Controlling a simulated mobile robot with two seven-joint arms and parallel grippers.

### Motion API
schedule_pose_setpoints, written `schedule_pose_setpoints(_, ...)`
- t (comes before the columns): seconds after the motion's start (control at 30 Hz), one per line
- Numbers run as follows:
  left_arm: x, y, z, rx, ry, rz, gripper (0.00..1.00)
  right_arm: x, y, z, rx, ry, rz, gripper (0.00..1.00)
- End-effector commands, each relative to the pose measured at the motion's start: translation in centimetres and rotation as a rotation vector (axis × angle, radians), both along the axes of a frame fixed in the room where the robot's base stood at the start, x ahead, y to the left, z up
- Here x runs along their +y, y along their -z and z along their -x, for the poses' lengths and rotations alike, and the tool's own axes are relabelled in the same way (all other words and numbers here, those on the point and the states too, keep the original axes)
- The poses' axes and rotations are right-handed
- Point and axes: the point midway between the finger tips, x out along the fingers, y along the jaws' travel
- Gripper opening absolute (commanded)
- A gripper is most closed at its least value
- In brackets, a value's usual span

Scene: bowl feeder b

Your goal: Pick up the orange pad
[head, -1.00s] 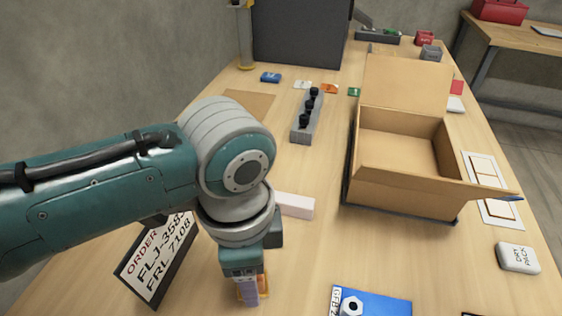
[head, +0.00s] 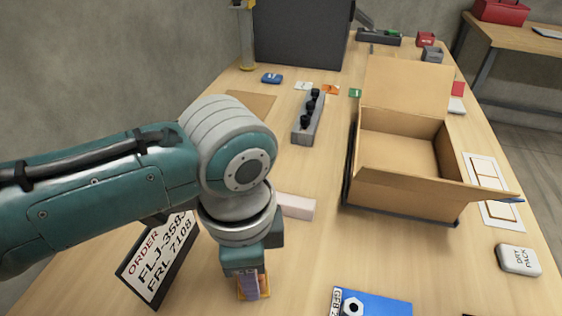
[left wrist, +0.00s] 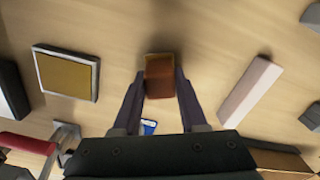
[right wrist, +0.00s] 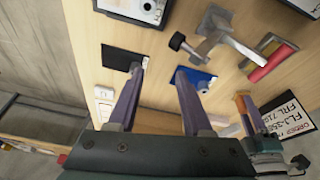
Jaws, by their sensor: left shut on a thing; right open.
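The orange pad is a small orange-brown block, seen between the fingertips in the left wrist view (left wrist: 160,76). My left gripper (left wrist: 161,88) is shut on it, one finger on each side. In the head view the orange pad (head: 264,284) shows partly behind the fingers of my left gripper (head: 252,288), in front of the order sign. Whether it touches the table cannot be told. My right gripper (right wrist: 161,70) is open and empty over the table, with a blue board (right wrist: 197,80) beyond its fingertips. It is outside the head view.
The order sign (head: 160,258) stands left of my left gripper, and a pale bar (head: 296,206) lies behind it. An open cardboard box (head: 405,190) stands to the right. The blue board (head: 385,303) and a white dry pack (head: 518,259) lie near the front right.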

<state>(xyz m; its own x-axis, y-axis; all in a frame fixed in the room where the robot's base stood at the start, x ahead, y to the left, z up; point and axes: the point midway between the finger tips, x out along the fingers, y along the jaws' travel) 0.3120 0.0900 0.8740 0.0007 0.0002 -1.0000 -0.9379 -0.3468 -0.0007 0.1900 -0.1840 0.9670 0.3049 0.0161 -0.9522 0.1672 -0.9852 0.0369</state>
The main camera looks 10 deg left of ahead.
Motion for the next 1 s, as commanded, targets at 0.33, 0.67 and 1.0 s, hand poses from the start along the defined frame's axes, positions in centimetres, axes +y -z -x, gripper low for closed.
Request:
schedule_pose_setpoints(0.33, 0.0, -7.0, -0.2, -0.008, 0.002, 0.004, 0.00, 0.1, -2.6, 0.0, 0.000, 0.001, -0.002, 0.50)
schedule_pose_setpoints(0.67, -0.1, -16.3, -0.1, -0.005, 0.001, 0.002, 0.00, 0.1, -4.3, 0.0, 0.000, 0.004, -0.005, 0.50)
schedule_pose_setpoints(1.0, 0.0, -19.8, 0.0, 0.000, 0.000, 0.000, 0.00, 0.1, -5.1, 0.0, -0.001, 0.003, -0.006, 0.50)
